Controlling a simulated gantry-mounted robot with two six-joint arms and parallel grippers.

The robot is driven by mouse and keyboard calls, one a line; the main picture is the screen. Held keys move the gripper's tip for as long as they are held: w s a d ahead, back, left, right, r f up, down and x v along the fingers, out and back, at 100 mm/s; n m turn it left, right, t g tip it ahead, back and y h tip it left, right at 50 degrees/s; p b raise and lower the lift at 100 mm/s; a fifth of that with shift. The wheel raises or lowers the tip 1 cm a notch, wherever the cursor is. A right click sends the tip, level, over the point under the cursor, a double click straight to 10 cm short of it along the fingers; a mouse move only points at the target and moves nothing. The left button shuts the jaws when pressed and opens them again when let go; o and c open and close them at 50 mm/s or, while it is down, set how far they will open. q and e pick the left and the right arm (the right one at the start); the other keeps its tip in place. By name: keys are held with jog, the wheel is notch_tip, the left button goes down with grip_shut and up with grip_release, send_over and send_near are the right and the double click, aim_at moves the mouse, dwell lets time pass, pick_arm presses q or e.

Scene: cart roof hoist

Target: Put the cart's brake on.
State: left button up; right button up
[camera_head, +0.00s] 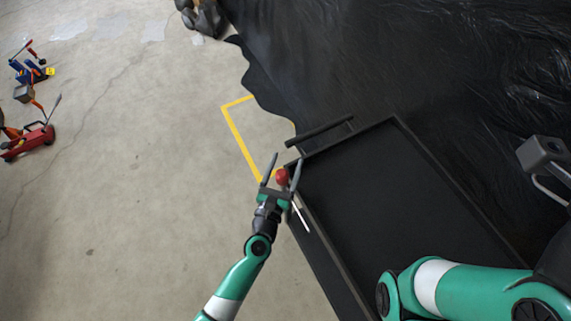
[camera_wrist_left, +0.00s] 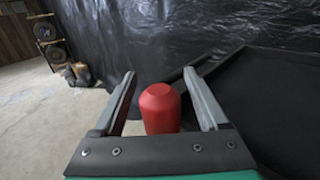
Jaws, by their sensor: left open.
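The black cart (camera_head: 400,190) stands right of centre in the head view, with a flat bed and a raised rim. Its brake lever is a thin pale rod (camera_head: 300,216) on the left side, topped by a red knob (camera_head: 282,177). My left gripper (camera_head: 285,162) is open, with a finger on each side of the knob. In the left wrist view the red knob (camera_wrist_left: 160,108) stands between the open fingers (camera_wrist_left: 160,76), with gaps showing on both sides.
A black push bar (camera_head: 319,132) sticks out at the cart's far left corner. A yellow outline (camera_head: 238,138) marks the floor there. Black sheeting (camera_head: 400,60) covers the back. Red and blue tools (camera_head: 30,70) lie far left. Floor left of the cart is clear.

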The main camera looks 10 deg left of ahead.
pick_arm(q)
grip_shut()
dwell(1.3)
